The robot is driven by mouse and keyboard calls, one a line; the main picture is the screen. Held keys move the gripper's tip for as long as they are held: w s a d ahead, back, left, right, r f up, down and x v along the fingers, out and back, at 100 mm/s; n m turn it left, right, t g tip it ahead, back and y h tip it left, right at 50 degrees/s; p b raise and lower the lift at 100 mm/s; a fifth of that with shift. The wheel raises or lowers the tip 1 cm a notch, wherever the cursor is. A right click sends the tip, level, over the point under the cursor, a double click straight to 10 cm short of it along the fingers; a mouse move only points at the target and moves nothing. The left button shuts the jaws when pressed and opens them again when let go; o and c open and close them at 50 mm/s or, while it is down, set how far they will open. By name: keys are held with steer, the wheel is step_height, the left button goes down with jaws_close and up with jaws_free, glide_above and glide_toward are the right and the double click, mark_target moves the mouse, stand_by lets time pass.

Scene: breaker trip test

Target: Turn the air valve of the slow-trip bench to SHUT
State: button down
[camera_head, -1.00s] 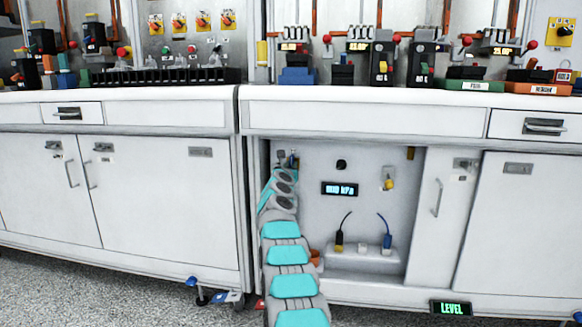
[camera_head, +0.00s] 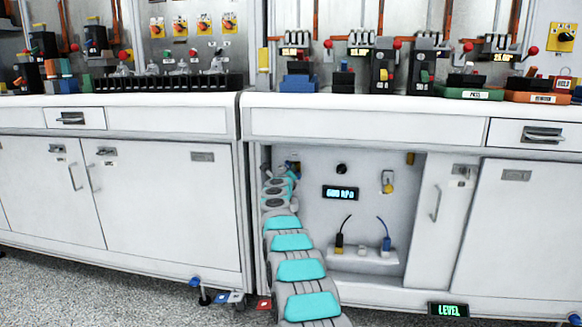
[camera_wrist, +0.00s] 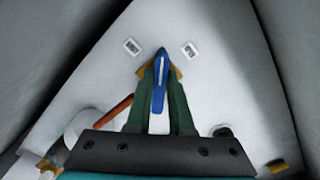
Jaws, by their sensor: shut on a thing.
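In the wrist view, the two green fingers of my gripper (camera_wrist: 159,76) are closed on the blue handle of the air valve (camera_wrist: 160,60), one finger on each side. Some yellow-brown metal of the valve shows behind the fingers. In the head view, my arm reaches into the open bay at its upper left and hides most of the valve and gripper. A pressure display (camera_head: 340,193) there seems to read 600 kPa.
The bay's back panel (camera_head: 365,170) has a black knob (camera_head: 341,169), a yellow-handled fitting (camera_head: 388,183) and a socket strip (camera_head: 362,254) with black and blue plugs. The bay's left side wall is close to my arm. A worktop (camera_head: 370,118) with breakers runs above.

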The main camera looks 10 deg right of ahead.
steer(key=shift+a+f+n+p, duration=0.1)
steer(key=shift+f+n+p, duration=0.05)
steer(key=shift+n+p, duration=1.95)
steer(key=shift+a+f+n+p, duration=0.1)
steer(key=shift+n+p, duration=1.55)
steer(key=shift+n, duration=0.75)
steer(key=shift+f, duration=0.1)
steer(key=c, duration=0.8)
jaws_free()
